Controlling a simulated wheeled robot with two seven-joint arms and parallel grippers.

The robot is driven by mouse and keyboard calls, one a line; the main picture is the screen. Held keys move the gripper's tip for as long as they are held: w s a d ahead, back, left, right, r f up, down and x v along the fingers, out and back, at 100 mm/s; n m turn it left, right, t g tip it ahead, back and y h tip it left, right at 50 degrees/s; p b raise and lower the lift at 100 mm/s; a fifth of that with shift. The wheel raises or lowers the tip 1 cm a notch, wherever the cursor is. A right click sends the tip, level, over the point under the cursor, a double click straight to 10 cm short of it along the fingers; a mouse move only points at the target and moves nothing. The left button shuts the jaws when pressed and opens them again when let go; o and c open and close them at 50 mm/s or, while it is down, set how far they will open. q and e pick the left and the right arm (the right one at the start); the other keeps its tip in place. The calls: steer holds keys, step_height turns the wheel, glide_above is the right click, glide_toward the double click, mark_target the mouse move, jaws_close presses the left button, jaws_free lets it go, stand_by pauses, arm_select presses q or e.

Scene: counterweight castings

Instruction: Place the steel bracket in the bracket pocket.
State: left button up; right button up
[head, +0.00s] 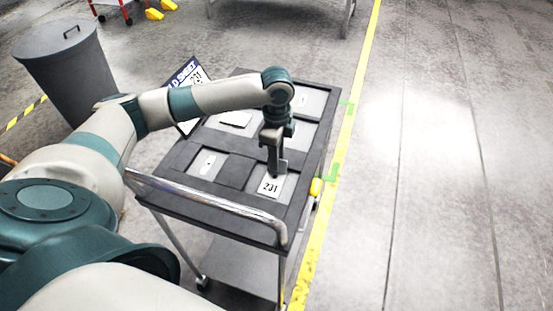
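My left gripper (274,172) points straight down over the near right pocket (287,183) of a dark tray on a cart (225,207). A small grey piece (283,165) shows at its fingertips; I cannot tell whether it is the steel bracket, part of the finger or something lying in the pocket. Whether the fingers are open or shut is too small to see. A white card marked 201 (270,186) lies at the near end of that pocket. A light plate with a dark mark (208,163) lies in the near left pocket. My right gripper is out of view.
A pale plate (237,118) lies in a far pocket. A chrome handle (205,194) runs along the cart's near side. A printed sign (184,78) stands at its left, and a grey bin (70,75) beyond. The floor to the right is clear past a yellow line (339,135).

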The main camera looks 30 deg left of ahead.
arm_select(q)
step_height(320, 180, up, 11)
steer(key=b, duration=0.2)
steer(key=shift+b, duration=0.4)
steer(key=shift+r, duration=0.1)
